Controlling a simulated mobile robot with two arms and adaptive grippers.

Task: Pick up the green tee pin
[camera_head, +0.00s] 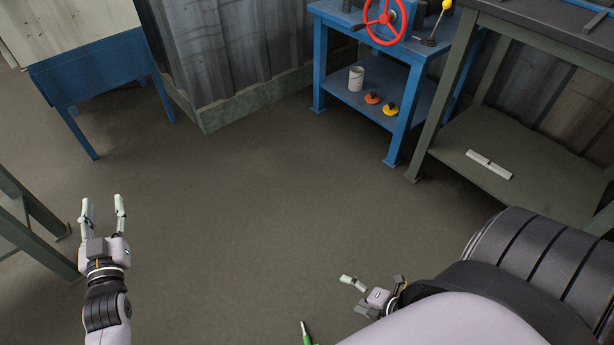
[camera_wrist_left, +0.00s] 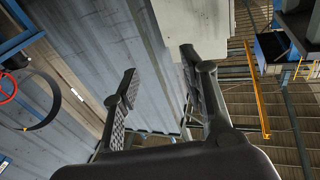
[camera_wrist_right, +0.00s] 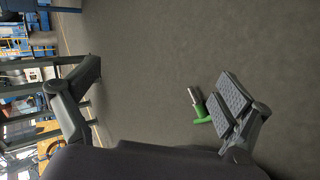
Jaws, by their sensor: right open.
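The green tee pin (camera_head: 308,338) shows at the bottom edge of the head view, partly cut off, with a metal tip pointing up. In the right wrist view the tee pin (camera_wrist_right: 200,112) appears beside the right-hand finger, which hides part of it. I cannot tell its distance from that finger. My right gripper (camera_head: 371,281) is open and empty; its fingers are spread wide in the right wrist view (camera_wrist_right: 160,85). My left gripper (camera_head: 103,203) is open and empty over the floor at the left, away from the pin.
A blue bench (camera_head: 368,118) with a red handwheel (camera_head: 385,20), a white bucket (camera_head: 356,77) and orange and yellow parts stands at the back. A grey-green table (camera_head: 530,185) at the right holds white pieces (camera_head: 489,164) on its lower shelf. The middle floor is clear.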

